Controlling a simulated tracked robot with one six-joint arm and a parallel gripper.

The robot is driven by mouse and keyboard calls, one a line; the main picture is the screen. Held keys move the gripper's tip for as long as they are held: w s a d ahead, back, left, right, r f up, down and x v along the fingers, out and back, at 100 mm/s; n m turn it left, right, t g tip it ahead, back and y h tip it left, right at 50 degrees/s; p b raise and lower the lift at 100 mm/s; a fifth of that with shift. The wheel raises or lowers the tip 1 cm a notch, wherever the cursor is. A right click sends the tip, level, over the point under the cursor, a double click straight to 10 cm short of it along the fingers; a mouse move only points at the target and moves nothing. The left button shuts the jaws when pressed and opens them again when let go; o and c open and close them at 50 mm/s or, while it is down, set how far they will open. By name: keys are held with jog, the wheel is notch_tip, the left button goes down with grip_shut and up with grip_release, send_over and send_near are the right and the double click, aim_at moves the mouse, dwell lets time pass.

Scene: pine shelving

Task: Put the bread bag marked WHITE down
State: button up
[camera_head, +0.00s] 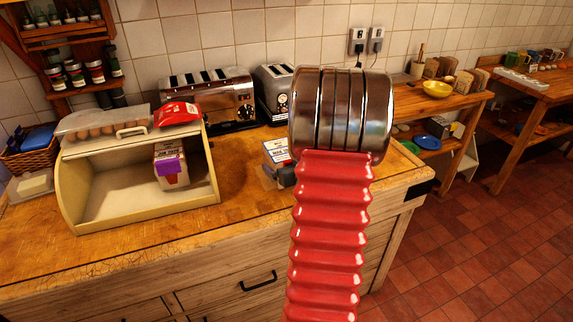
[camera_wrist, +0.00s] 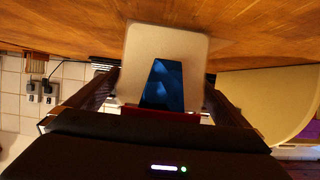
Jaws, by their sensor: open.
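A pale bread bag with a blue patch (camera_head: 275,151) is on the wooden worktop, partly hidden behind my arm in the head view. In the wrist view, which is upside down, the pale bag (camera_wrist: 190,62) is between the two dark fingers of my gripper (camera_wrist: 160,88). Its far end seems to meet the worktop. The fingers are apart, one on each side of it; I cannot tell whether they touch it. I cannot read the word on it. In the head view my gripper is mostly hidden behind my arm.
A cream bread bin (camera_head: 75,195) stands open to the left, with a white and purple bag (camera_head: 172,168) inside. Eggs (camera_head: 95,130) and a red packet (camera_head: 176,113) are on top. Toasters (camera_head: 213,92) stand behind. Bare worktop (camera_head: 238,165) lies between bin and bag.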

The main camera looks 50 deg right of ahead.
jog(key=shift+r, duration=0.1)
jog(key=v, duration=1.2)
jog(key=shift+s, duration=0.1)
dwell(0.8)
